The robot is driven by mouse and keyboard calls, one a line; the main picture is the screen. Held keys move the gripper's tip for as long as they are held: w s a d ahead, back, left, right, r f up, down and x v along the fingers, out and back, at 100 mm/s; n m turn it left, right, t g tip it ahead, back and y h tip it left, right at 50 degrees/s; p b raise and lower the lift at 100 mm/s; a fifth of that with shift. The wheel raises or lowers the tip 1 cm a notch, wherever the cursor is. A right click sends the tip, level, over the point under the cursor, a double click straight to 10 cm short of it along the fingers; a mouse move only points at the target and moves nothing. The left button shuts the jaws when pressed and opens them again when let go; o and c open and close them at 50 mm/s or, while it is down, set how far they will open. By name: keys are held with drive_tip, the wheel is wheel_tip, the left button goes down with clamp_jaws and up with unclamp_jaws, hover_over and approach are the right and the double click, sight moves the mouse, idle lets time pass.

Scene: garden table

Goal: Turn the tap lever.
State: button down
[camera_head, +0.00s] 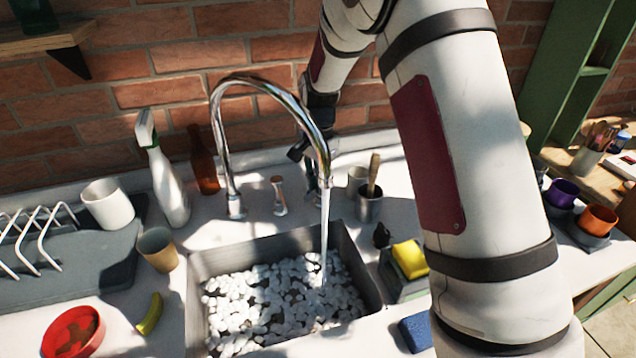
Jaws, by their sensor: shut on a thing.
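The chrome tap (222,130) arches over the sink, and water runs from its spout. A short post with a copper-coloured top (279,196), which looks like the tap lever, stands upright right of the tap's base. My gripper (304,163) points down behind the spout, above and to the right of this post. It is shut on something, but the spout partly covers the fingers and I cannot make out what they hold. No contact between the fingers and the post shows clearly.
The sink (366,270) holds many white pebbles. A spray bottle (168,186) and a brown bottle (204,160) stand left of the tap. A metal cup (369,207) stands right of the spout, and a yellow sponge (410,259) lies nearer. A brick wall is behind.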

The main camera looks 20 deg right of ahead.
drive_tip(key=shift+s+d+n, duration=0.1)
drive_tip(key=shift+n, duration=1.3)
drive_tip(key=c, duration=1.7)
unclamp_jaws()
wheel_tip(320, 180, up, 12)
drive_tip(key=shift+r, duration=0.1)
drive_tip(key=shift+s, duration=0.1)
